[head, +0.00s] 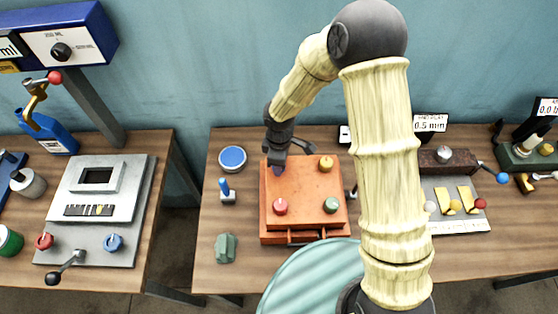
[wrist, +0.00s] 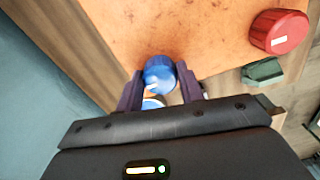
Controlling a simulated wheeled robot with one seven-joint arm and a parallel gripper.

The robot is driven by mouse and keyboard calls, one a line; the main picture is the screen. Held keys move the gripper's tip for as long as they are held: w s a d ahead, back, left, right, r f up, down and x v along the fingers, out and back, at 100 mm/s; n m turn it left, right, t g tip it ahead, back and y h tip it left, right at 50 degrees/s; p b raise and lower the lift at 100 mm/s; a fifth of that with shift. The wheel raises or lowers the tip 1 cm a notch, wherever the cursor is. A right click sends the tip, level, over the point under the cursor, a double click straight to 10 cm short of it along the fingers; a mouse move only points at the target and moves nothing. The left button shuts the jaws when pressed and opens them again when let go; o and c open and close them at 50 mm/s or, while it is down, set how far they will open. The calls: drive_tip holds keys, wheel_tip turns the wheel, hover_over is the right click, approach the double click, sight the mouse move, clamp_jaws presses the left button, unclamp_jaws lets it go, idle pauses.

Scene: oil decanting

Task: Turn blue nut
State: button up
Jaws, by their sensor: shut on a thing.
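The blue nut (wrist: 159,76) sits near the corner of the orange block (wrist: 160,30) in the wrist view. My gripper (wrist: 161,86) is shut on the nut, with one dark finger on each side of it. In the head view my gripper (head: 277,163) reaches down over the block's back left corner, and the blue nut (head: 277,170) shows only in part beneath it. A white mark shows on the nut's face.
The block also bears a red nut (head: 280,206), a green nut (head: 331,205) and a yellow nut (head: 326,163). A blue-topped round container (head: 232,158), a blue-handled switch (head: 227,192) and a green piece (head: 225,247) stand left of it. A ribbed green round surface (head: 315,280) is in front.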

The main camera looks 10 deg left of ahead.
idle(0.3)
drive_tip(key=o, duration=1)
wheel_tip(320, 180, up, 18)
drive_tip(key=shift+f+b, duration=0.25)
drive_tip(key=shift+b, duration=0.8)
drive_tip(key=shift+d, duration=0.1)
